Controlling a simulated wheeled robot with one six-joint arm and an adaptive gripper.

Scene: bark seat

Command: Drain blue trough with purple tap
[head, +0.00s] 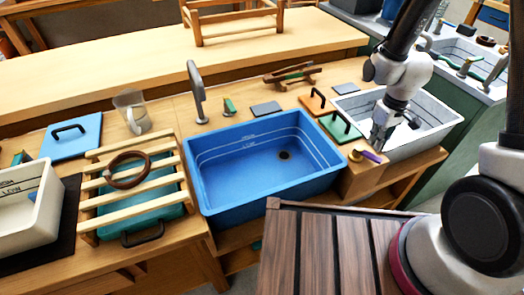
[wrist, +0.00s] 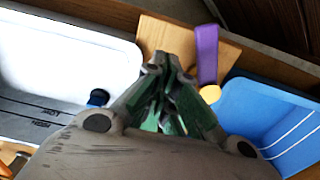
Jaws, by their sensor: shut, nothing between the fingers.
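The blue trough (head: 240,190) is set in the wooden counter, with level lines on its inner wall and a dark drain hole (head: 284,155) in its floor. I cannot tell how much water is in it. The purple tap (head: 372,156) has a flat purple handle and a brass knob, on a wooden block between the blue trough and a pale trough. My gripper (head: 379,143) is shut and empty, close above the tap. In the wrist view the purple handle (wrist: 207,55) lies right of my shut fingers (wrist: 165,68), apart from them in the picture; the blue trough (wrist: 262,112) is farther right.
The pale trough (head: 425,138) is right of the tap. Green (head: 340,127) and orange (head: 316,101) lids with handles lie behind the tap. A grey faucet (head: 196,90) stands behind the blue trough. A slatted rack (head: 90,201) is at left. A dark slatted seat (head: 340,250) is in front.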

